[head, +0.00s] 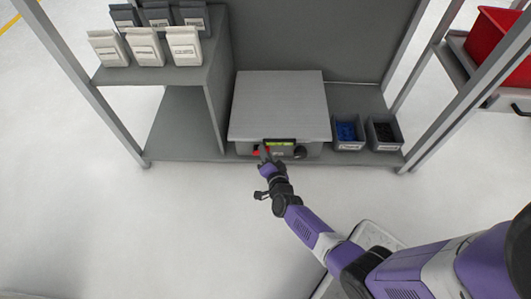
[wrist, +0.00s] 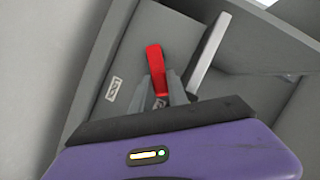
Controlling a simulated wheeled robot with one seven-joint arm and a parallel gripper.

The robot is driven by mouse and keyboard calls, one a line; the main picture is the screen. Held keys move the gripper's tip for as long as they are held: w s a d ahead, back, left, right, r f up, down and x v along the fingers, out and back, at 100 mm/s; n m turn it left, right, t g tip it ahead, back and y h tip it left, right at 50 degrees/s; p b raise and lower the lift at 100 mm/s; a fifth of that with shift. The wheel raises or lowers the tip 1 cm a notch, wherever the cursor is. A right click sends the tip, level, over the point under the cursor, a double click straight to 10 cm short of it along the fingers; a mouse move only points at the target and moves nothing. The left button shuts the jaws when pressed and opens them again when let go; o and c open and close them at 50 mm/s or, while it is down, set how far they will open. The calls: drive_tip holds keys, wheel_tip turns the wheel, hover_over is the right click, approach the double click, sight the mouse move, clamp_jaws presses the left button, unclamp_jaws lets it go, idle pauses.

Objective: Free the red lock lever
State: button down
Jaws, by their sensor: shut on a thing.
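The red lock lever (wrist: 155,62) stands out from the grey front face of a box-like device, beside a small white label (wrist: 114,88). In the head view the lever (head: 257,153) is a small red patch at the device's front, partly covered by my gripper (head: 265,154). In the wrist view my gripper (wrist: 166,92) has its grey fingers closed around the lower part of the lever. The lever's upper end shows above the fingers, and its base is hidden. The device has a wide flat grey top (head: 280,105), a yellow-green display (head: 279,142) and a dark knob (head: 300,152).
The device sits on a grey shelf (head: 180,130). Two small bins, one with blue parts (head: 346,131) and one with dark parts (head: 384,133), stand to its right. Several pouches (head: 184,46) stand on the raised left shelf. A red crate (head: 497,45) is at upper right.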

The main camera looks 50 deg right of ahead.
drive_tip(key=p, duration=0.1)
drive_tip(key=n+p, duration=0.1)
drive_tip(key=p, duration=0.1)
drive_tip(key=shift+w+a+r+g, duration=0.1)
drive_tip(key=shift+w+r+g, duration=0.05)
drive_tip(key=shift+r+g, duration=0.15)
drive_tip(key=shift+f, duration=0.1)
drive_tip(key=c, duration=1.3)
unclamp_jaws()
drive_tip(key=p+v, duration=0.4)
drive_tip(key=v, duration=0.3)
drive_tip(key=shift+s+a, duration=0.3)
